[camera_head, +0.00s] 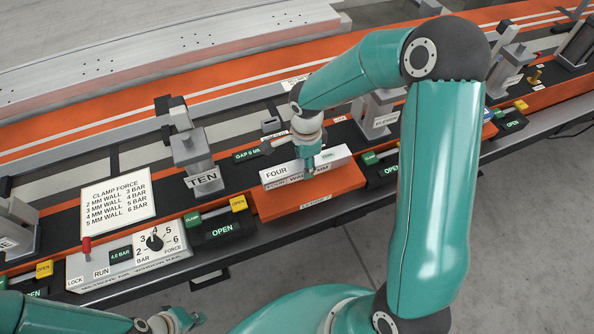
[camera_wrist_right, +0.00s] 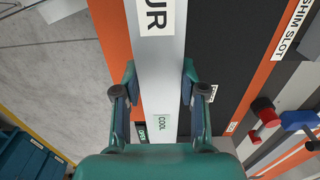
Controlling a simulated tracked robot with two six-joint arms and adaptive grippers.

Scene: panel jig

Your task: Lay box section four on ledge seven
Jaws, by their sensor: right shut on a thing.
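Box section four (camera_head: 280,172) is a pale grey bar labelled FOUR. It lies lengthwise over the orange ledge (camera_head: 330,187), whose front label is too small to read surely as seven. I cannot tell whether the bar touches the ledge. My right gripper (camera_head: 306,160) is shut on the bar from above, near its middle. In the right wrist view the bar (camera_wrist_right: 160,80) runs between the two fingers (camera_wrist_right: 159,75), with part of the word FOUR and a COOL tag showing. My left gripper (camera_head: 190,319) is at the bottom left, away from the bar; its jaws are unclear.
Clamp post TEN (camera_head: 196,165) stands left of the ledge, and another post (camera_head: 378,115) stands behind right. Green OPEN displays (camera_head: 222,230) flank the ledge. A control box (camera_head: 128,262) and clamp-force sign (camera_head: 117,207) are at left. A shim slot label shows in the wrist view (camera_wrist_right: 292,28).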

